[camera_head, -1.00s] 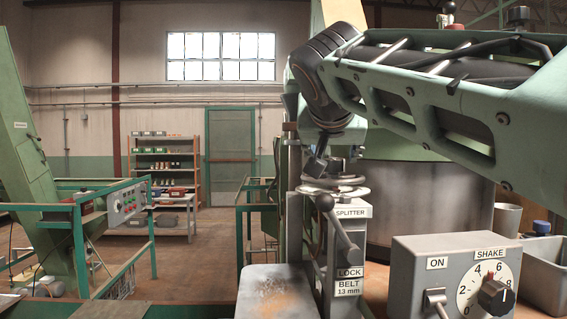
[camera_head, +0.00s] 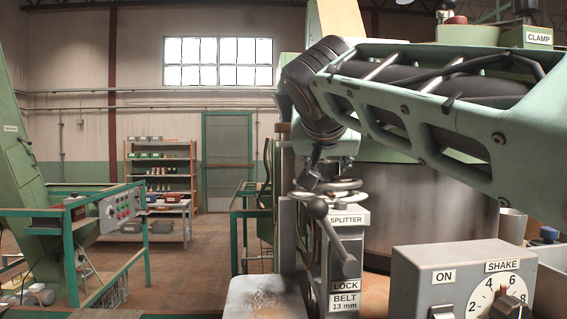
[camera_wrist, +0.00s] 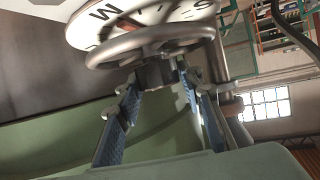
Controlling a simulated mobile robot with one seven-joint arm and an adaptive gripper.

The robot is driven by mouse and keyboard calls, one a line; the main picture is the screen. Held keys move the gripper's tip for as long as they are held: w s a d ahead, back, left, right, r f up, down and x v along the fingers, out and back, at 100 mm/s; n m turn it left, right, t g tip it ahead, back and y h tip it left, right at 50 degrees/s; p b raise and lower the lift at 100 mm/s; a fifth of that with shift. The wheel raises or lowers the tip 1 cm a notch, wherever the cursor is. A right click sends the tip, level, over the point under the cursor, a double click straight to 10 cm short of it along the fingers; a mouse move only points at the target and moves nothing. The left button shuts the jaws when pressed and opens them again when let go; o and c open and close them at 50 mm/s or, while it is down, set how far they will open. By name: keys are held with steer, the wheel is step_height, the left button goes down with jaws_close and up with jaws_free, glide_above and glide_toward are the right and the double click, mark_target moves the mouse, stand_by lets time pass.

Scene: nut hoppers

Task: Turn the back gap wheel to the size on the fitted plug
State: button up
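A grey handwheel (camera_head: 341,184) lies flat above the post marked SPLITTER. A second ring shows just below it. In the wrist view the wheel's rim (camera_wrist: 105,57) crosses in front of a white dial (camera_wrist: 185,10) with the letters W and S. My gripper (camera_wrist: 160,78) has its blue-padded fingers on both sides of the wheel's dark hub (camera_wrist: 155,73). I cannot tell whether the pads press on it. In the head view my gripper (camera_head: 314,176) points down at the wheel. No size scale is readable on the wheel, and I cannot make out a fitted plug.
A black ball lever (camera_head: 333,232) stands against the splitter post, above a label reading LOCK, BELT 13 mm (camera_head: 345,296). A control box with a SHAKE dial (camera_head: 500,301) is at the lower right. A large metal drum (camera_head: 420,210) stands behind.

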steer(key=c, duration=0.7)
steer(key=shift+o, duration=0.2)
steer(key=shift+n+y, duration=0.3)
steer(key=shift+y, duration=0.1)
steer(key=shift+r+n+y+p, duration=0.2)
steer(key=shift+n+y+p, duration=0.6)
steer(key=shift+y+p, duration=0.15)
steer(key=n+y+p, duration=0.2)
steer(key=y+p, duration=0.1)
steer(key=shift+a+n+y, duration=0.1)
steer(key=shift+n+y, duration=0.15)
steer(key=shift+n, duration=0.15)
steer(key=shift+f+n+g+y+p, duration=0.1)
steer(key=shift+n+g+y+p, duration=0.4)
steer(key=shift+n+y, duration=0.6)
steer(key=shift+f+n+g+y+p, duration=0.1)
steer(key=shift+n+g+y+p, duration=0.2)
steer(key=shift+n+y+p, duration=0.55)
steer(key=shift+n+y, duration=0.35)
steer(key=o, duration=1.2)
steer(key=shift+c, duration=0.2)
